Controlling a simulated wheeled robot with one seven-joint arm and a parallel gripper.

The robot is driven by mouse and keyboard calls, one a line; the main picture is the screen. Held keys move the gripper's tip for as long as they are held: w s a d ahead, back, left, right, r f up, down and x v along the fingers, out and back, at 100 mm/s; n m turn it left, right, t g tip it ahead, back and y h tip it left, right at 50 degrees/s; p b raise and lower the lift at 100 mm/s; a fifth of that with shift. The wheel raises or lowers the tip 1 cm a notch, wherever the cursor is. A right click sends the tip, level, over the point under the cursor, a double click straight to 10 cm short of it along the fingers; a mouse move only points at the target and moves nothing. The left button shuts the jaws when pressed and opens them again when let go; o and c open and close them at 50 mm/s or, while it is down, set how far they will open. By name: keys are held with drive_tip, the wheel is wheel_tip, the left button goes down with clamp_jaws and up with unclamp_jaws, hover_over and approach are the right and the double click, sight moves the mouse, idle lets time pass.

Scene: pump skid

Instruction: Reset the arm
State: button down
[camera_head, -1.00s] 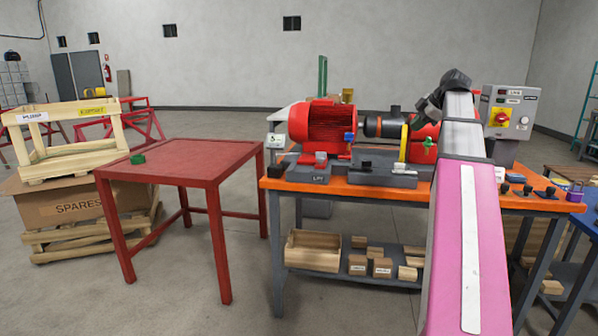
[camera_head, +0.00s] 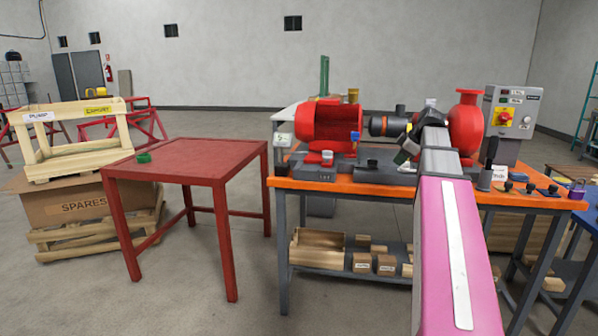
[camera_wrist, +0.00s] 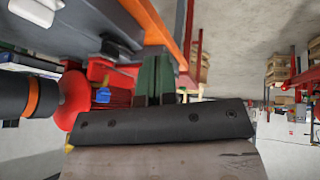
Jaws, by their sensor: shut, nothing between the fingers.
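My arm, pink and grey, reaches forward over the right part of the orange-topped bench (camera_head: 340,187). Its end, with my gripper (camera_head: 404,150), shows small and dark in the head view, in front of the pump skid and left of the red pump casing (camera_head: 466,122). In the wrist view my gripper (camera_wrist: 155,80) shows two dark green fingers close together, with nothing between them. The red motor (camera_head: 327,122) is left of my gripper in the head view. My arm hides part of the skid and bench.
A grey control box (camera_head: 510,122) stands at the bench's right, near a purple padlock (camera_head: 576,190). A red table (camera_head: 185,160) holding a small green item (camera_head: 143,157) stands left. Wooden crates are further left. Open floor lies in front of the red table.

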drive_tip(key=s+a+f+m+g+h, duration=0.1)
drive_tip(key=s+a+f+m, duration=0.3)
drive_tip(key=f, duration=1)
drive_tip(key=s+a+f+m+g+h, duration=0.2)
drive_tip(key=s+a+f+m, duration=0.3)
drive_tip(key=f, duration=0.9)
drive_tip(key=s+a+f+m+g+h, duration=0.1)
drive_tip(key=s+a+f+m, duration=0.3)
drive_tip(key=s+a+f, duration=0.3)
drive_tip(key=s+f, duration=0.3)
drive_tip(key=f, duration=0.4)
drive_tip(key=shift+a+f+m, duration=0.2)
drive_tip(key=shift+a+m, duration=0.1)
drive_tip(key=shift+s, duration=0.1)
